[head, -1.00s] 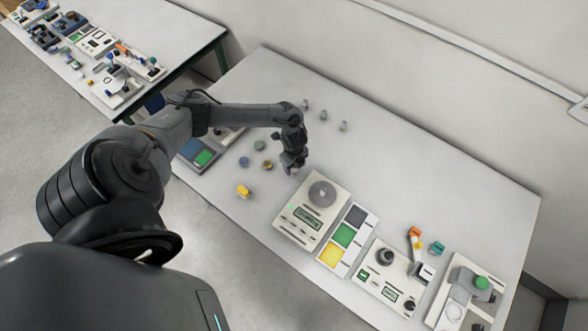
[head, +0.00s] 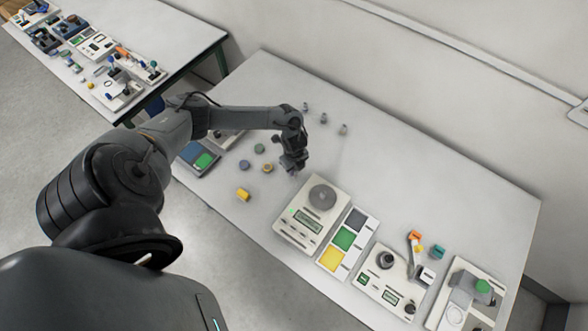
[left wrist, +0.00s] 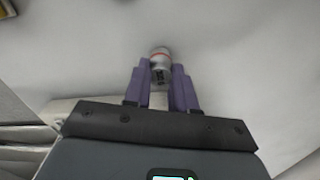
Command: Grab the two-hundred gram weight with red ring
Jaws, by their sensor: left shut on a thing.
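The weight with the red ring (left wrist: 161,56) shows in the left wrist view as a small pale metal cylinder with a reddish band near its top and dark marking on its side. My left gripper (left wrist: 160,88) is shut on it, a purple finger on each side. In the head view my left gripper (head: 293,171) points down over the white table, just behind the near scale; the weight cannot be made out there. My right gripper is not in view.
Several small metal weights (head: 323,118) stand towards the back of the table (head: 430,180). Coloured pieces, one a yellow block (head: 243,194), lie left of the scale (head: 289,228). A colour tray (head: 343,238) and more instruments (head: 375,290) line the front right. The back right is clear.

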